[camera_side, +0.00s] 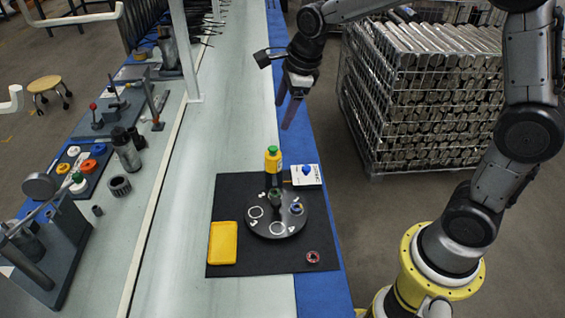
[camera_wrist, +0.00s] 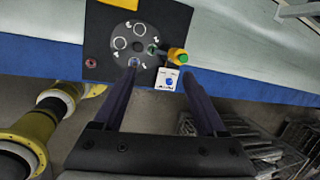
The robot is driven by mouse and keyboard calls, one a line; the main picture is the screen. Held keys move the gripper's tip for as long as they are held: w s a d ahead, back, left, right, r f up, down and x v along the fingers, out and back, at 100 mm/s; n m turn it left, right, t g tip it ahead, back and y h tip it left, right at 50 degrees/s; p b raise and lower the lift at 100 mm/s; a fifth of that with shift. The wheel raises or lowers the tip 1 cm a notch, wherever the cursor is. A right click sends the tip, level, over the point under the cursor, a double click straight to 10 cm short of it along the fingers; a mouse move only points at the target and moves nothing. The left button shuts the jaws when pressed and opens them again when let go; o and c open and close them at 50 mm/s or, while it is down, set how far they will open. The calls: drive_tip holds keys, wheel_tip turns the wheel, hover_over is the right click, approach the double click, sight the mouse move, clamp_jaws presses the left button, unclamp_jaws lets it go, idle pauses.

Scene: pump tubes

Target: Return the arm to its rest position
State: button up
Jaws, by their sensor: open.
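My gripper (camera_side: 291,108) is open and empty. In the side view it hangs above the blue strip along the bench edge, beyond the black mat (camera_side: 225,196) and apart from everything on it. In the wrist view its two fingers (camera_wrist: 160,85) are spread wide with nothing between them. The round dark plate (camera_side: 277,229) lies on the mat and carries white ring marks and small parts. A green part (camera_side: 275,196) stands at its back edge and a blue-and-white part (camera_side: 296,208) at its right. The rest position itself is not marked in either view.
A wire cage of metal tubes (camera_side: 425,95) stands right of the bench. Tools line the left side.

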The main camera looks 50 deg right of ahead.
drive_tip(key=s+r+n+t, duration=0.1)
drive_tip(key=s+r+n, duration=0.4)
drive_tip(key=s, duration=0.3)
drive_tip(key=s+r+n+t, duration=0.2)
drive_tip(key=s+r+n, duration=0.25)
drive_tip(key=s, duration=0.35)
drive_tip(key=s+f+n+g, duration=0.1)
drive_tip(key=s+f+n, duration=0.4)
drive_tip(key=s+n, duration=0.5)
drive_tip(key=n, duration=0.5)
drive_tip(key=shift+d+n, duration=0.2)
drive_tip(key=shift+n, duration=0.15)
